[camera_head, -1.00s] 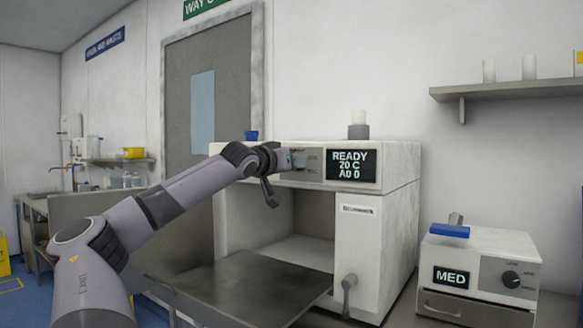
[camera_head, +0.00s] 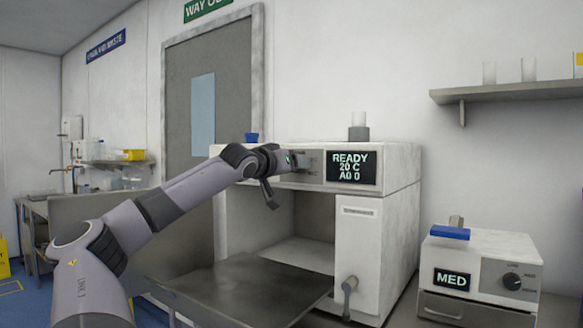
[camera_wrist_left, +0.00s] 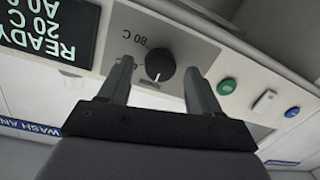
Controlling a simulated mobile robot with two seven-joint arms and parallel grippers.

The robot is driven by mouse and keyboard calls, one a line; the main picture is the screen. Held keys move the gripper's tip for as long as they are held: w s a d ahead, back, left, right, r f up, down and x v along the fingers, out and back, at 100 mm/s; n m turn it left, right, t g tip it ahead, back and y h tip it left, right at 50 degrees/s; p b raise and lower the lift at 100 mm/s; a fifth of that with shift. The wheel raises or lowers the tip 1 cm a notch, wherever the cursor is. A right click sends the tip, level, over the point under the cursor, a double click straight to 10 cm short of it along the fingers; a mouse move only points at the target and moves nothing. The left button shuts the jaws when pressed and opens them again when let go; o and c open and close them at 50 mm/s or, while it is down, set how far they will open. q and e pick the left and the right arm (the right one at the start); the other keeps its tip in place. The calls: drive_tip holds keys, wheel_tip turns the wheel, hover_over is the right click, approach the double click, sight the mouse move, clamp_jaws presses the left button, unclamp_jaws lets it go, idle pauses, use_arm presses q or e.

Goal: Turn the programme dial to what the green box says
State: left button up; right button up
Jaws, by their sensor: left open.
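A black round programme dial (camera_wrist_left: 160,64) with a pale pointer mark sits on the grey panel of the white washer, and "80 C" is printed beside it. The washer's display (camera_head: 351,167) reads "READY 20 C A0 0". My left gripper (camera_wrist_left: 158,67) is open, one finger on each side of the dial in the wrist view; I cannot tell whether they touch it. In the head view, my left gripper (camera_head: 291,161) is at the panel left of the display and hides the dial. I cannot make out a green box. My right gripper is not in view.
The washer's door (camera_head: 250,290) is folded down, its chamber open. A smaller white unit (camera_head: 485,265) at right has its own dial and a "MED" display. A green button (camera_wrist_left: 226,87) and a blue button (camera_wrist_left: 292,112) are beside the programme dial. A cup stands on the washer.

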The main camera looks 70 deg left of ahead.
use_arm(q)
drive_tip(key=b+v, duration=0.2)
drive_tip(key=v, duration=0.4)
drive_tip(key=shift+s+d, duration=0.25)
drive_tip(key=shift+s, duration=0.1)
